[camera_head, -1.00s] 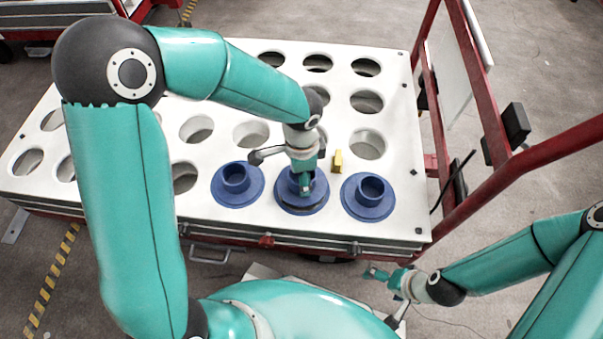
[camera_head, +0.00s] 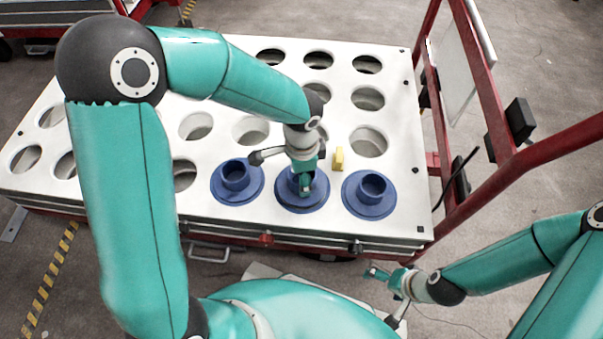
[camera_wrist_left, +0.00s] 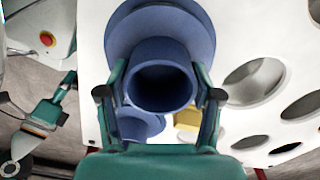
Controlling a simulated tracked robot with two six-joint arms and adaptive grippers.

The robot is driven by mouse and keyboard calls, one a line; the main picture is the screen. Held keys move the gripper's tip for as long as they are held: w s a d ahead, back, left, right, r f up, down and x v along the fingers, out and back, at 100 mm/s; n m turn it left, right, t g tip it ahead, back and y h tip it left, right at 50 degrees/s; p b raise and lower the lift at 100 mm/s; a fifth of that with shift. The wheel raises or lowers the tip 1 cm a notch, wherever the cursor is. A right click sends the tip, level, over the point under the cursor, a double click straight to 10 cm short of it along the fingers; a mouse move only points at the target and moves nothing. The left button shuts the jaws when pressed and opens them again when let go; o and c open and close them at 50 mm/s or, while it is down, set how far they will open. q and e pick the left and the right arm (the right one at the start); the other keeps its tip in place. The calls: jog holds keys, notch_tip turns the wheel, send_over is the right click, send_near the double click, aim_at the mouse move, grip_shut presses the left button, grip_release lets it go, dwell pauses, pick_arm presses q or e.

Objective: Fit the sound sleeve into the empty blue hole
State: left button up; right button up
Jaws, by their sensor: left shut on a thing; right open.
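Three blue flanged sleeves stand in a row along the plate's near edge: left (camera_head: 236,177), middle (camera_head: 288,197) and right (camera_head: 371,190). My left gripper (camera_head: 304,185) reaches down onto the middle sleeve and is shut on its upright collar. In the left wrist view, the held sleeve's round collar (camera_wrist_left: 160,72) lies between the two fingers. The middle flange looks low and level on the plate; the hole beneath it is hidden. No crack or damage is visible on any sleeve. My right gripper (camera_head: 376,273) is open and empty off the plate's near right corner.
The white plate (camera_head: 222,150) has several open round holes behind the sleeves. A small yellow block (camera_head: 338,159) stands between the middle and right sleeves, near my left gripper. A red frame (camera_head: 478,190) rises along the right side.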

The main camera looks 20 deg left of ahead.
pick_arm(q)
jog(key=shift+f+b, duration=0.65)
jog(key=shift+f, duration=0.25)
jog(key=o, duration=1.4)
jog(key=shift+r, duration=0.1)
notch_tip(320, 180, up, 12)
